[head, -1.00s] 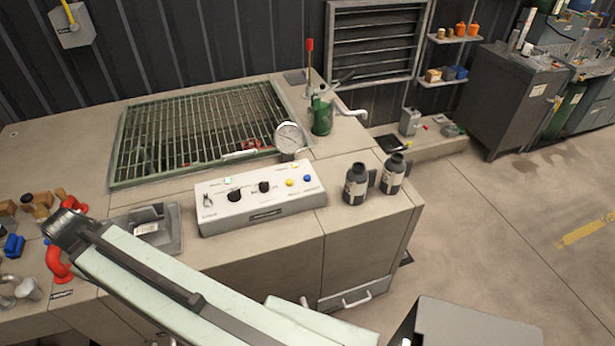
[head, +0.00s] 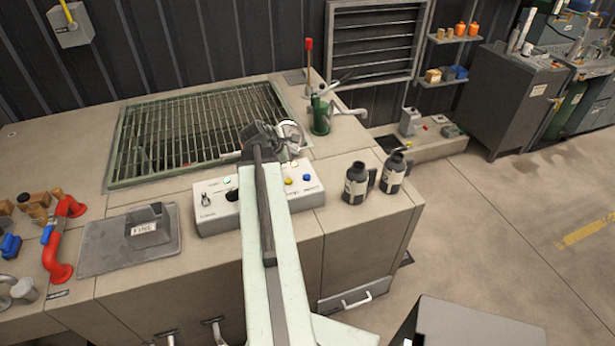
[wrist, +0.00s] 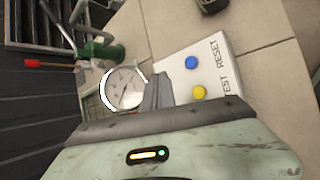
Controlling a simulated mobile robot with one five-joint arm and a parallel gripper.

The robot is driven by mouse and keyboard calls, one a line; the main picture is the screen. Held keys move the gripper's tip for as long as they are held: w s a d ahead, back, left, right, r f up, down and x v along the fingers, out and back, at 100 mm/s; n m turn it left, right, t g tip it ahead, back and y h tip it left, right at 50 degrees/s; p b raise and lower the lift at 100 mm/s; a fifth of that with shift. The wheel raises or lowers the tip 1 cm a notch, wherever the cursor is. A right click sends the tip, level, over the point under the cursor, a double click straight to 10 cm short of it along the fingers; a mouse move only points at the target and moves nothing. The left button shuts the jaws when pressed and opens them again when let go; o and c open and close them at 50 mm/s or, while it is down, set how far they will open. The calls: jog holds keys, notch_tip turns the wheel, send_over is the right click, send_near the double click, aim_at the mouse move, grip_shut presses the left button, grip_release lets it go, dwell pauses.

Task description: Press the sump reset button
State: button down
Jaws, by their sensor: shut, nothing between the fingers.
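The control box (head: 225,220) is white and sits on the bench front, partly covered by my arm. At its right end are a blue button (head: 307,177) and a yellow button (head: 289,181). In the wrist view the blue button (wrist: 191,62) is beside the word RESET, and the yellow button (wrist: 199,92) is beside a label ending in EST. My gripper (wrist: 158,88) is shut and empty, to the left of both buttons in that view. In the head view my gripper (head: 263,135) is above and behind the box, in front of the gauge.
A round gauge (head: 291,133) stands close behind the box, partly hidden by my gripper. A green hand pump (head: 321,115) is behind it. Two dark bottles (head: 356,184) stand right of the box.

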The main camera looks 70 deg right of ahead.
aim_at(305, 177)
jog(key=shift+g, duration=0.3)
jog(key=s, duration=0.1)
jog(key=s+d, duration=0.2)
jog(key=shift+s+d+r, duration=0.1)
jog(key=shift+s+r, duration=0.15)
jog(key=shift+f, duration=0.1)
notch_tip(305, 177, down, 9)
jog(key=b, duration=0.9)
jog(key=shift+r, duration=0.2)
dwell(0.8)
jog(key=shift+f+b, duration=0.35)
jog(key=shift+f, duration=0.1)
